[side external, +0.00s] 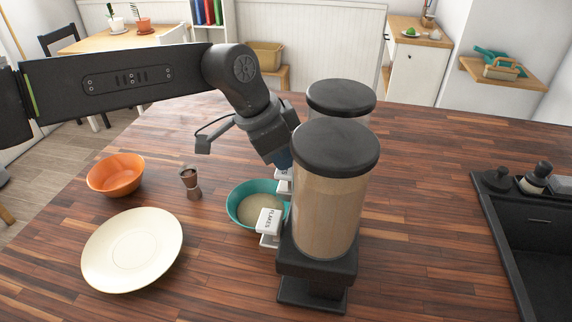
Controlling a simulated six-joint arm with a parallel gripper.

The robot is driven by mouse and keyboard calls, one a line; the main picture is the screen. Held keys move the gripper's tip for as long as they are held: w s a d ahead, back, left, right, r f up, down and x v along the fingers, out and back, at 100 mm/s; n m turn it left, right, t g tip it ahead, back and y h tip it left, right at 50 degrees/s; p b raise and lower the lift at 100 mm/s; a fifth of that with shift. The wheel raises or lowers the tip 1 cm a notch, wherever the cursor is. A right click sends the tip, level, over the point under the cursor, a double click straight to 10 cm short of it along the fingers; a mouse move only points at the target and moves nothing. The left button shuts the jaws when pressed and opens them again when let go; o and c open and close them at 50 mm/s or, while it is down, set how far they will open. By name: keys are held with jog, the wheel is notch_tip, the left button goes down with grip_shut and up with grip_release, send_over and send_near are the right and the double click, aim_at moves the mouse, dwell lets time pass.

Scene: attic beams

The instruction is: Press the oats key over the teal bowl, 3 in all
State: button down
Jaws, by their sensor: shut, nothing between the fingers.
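Two clear dispensers with black lids stand side by side. The near dispenser (328,215) is full of beige contents, and its white key (269,222) has a label that seems to read "FLAKES". The far dispenser (341,98) is mostly hidden behind it. A second white key (284,187) shows beyond the first; its label cannot be read. The teal bowl (236,215) sits below the keys with pale contents in it. My gripper (284,168) is shut and empty, pointing down at the far key. Whether it touches the key cannot be told.
An orange bowl (116,175), a cream plate (132,250) and a small brown and metal cup-shaped item (190,183) are on the wooden counter (430,220) at left. A black sink (540,240) is at right. The counter between dispensers and sink is clear.

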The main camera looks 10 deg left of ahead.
jog(key=shift+r, duration=2.35)
jog(key=shift+a+r, duration=0.25)
jog(key=shift+a, duration=0.05)
jog(key=s+a+r+n+t+y, duration=0.1)
jog(key=s+a+r+n, duration=0.15)
jog(key=a, duration=0.55)
jog(key=s+a+r+n, duration=0.2)
jog(key=s+a, duration=0.2)
jog(key=a, duration=0.3)
jog(key=s+a+r+n+t+y, duration=0.1)
jog(key=s+a+r+n, duration=0.15)
jog(key=a, duration=0.55)
jog(key=s+a+f+n, duration=0.1)
jog(key=s+a+f, duration=0.2)
jog(key=s, duration=0.3)
jog(key=s+a+f+n+y, duration=0.1)
jog(key=s+a+f+n, duration=0.1)
jog(key=s+a+f, duration=0.1)
jog(key=s+a+f+n+t+y, duration=0.1)
jog(key=s+a+f+n, duration=0.1)
jog(key=s+a, duration=0.3)
jog(key=s+f, duration=0.1)
jog(key=s, duration=0.2)
jog(key=shift+s+a+f, duration=0.3)
jog(key=shift+a, duration=0.05)
